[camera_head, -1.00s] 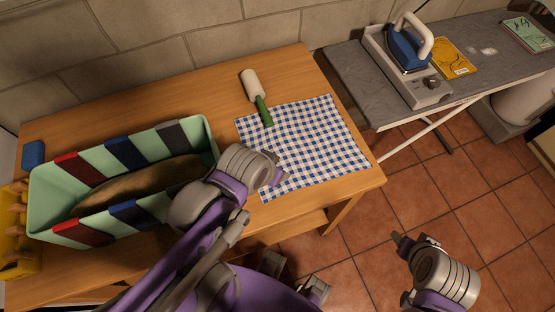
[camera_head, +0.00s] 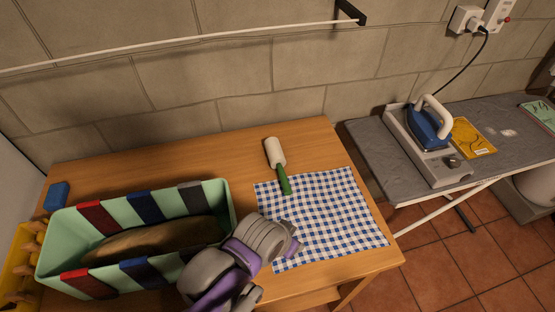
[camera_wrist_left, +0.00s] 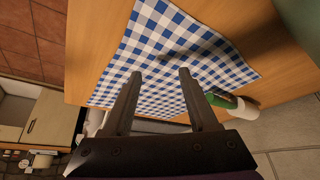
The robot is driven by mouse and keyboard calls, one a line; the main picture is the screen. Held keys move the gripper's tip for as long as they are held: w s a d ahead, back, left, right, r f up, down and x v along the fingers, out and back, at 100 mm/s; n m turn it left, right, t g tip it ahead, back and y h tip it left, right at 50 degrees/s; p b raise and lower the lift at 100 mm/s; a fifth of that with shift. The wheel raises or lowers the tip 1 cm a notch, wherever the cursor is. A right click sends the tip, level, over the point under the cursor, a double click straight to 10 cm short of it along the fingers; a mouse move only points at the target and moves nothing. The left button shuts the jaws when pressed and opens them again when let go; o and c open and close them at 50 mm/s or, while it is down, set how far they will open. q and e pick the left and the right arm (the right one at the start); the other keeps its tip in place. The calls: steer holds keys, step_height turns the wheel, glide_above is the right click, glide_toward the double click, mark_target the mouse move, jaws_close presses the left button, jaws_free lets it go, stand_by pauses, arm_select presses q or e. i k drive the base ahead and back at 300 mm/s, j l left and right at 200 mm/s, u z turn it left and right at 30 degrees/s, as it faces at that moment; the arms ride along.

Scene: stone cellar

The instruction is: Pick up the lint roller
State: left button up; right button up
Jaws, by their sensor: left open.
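The lint roller lies on the wooden table, with a white roll (camera_head: 275,152) and a green handle (camera_head: 284,180). Its handle end rests on the blue and white checkered cloth (camera_head: 325,215). My left gripper (camera_head: 293,246) is over the cloth's left part, nearer to me than the roller and apart from it. In the left wrist view my left gripper (camera_wrist_left: 158,75) is open and empty above the cloth, and the lint roller (camera_wrist_left: 225,101) shows to the right, partly hidden behind a finger. My right gripper is not in view.
A mint green crate (camera_head: 225,205) with coloured clips and a brown item stands at the left. A blue block (camera_head: 56,196) lies behind it. An ironing board (camera_head: 365,150) with an iron (camera_head: 428,125) stands to the right. A stone wall (camera_head: 160,95) closes the back.

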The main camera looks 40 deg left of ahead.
mark_target(276, 156)
steer(key=l+u, duration=0.25)
steer(key=l, duration=0.4)
steer(key=i+l+u, duration=0.2)
steer(key=l, duration=0.25)
steer(key=l+u, duration=0.25)
steer(key=l, duration=0.2)
steer(key=i+l+u, duration=0.4)
steer(key=k+j, duration=0.05)
